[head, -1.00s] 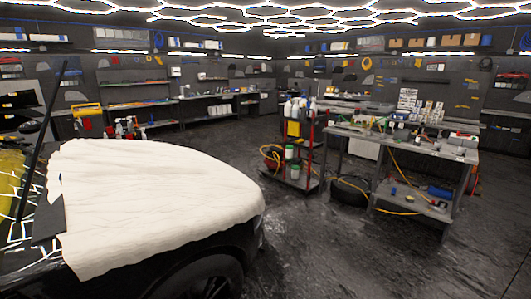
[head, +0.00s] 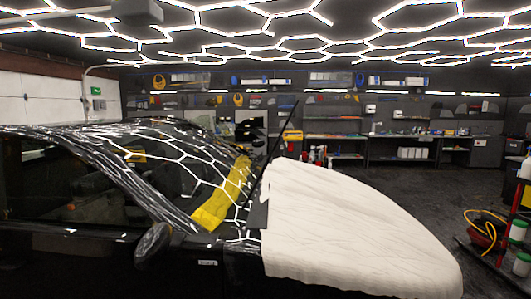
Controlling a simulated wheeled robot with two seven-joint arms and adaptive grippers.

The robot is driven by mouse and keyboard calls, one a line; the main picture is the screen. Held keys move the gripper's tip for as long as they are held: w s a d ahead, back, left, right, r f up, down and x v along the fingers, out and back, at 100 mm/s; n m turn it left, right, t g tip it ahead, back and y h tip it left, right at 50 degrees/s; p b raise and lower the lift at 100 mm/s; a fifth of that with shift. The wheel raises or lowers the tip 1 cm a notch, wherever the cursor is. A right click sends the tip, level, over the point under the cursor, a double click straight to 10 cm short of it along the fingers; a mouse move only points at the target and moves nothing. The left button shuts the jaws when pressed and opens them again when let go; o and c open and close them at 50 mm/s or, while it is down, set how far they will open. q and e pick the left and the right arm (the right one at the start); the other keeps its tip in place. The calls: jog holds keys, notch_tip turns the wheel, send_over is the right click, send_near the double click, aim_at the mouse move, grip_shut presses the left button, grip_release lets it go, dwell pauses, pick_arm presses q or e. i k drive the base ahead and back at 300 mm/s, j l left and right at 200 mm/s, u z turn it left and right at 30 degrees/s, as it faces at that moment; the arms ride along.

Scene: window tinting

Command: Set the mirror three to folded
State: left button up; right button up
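A dark car side mirror (head: 153,243) stands on the near side of the black car (head: 230,262), by the front of the side window. It appears to stick out from the door, but its exact angle is hard to tell. I cannot tell from any label which mirror is mirror three. Neither of my grippers is in view.
A white cover (head: 350,225) lies over the car's hood, and a yellow cloth (head: 222,198) lies at the base of the windshield. A red cart (head: 515,215) stands at the right edge. Dark floor (head: 430,190) is open between hood and cart.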

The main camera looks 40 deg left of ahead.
aim_at(150, 247)
jog(key=u, duration=1.3)
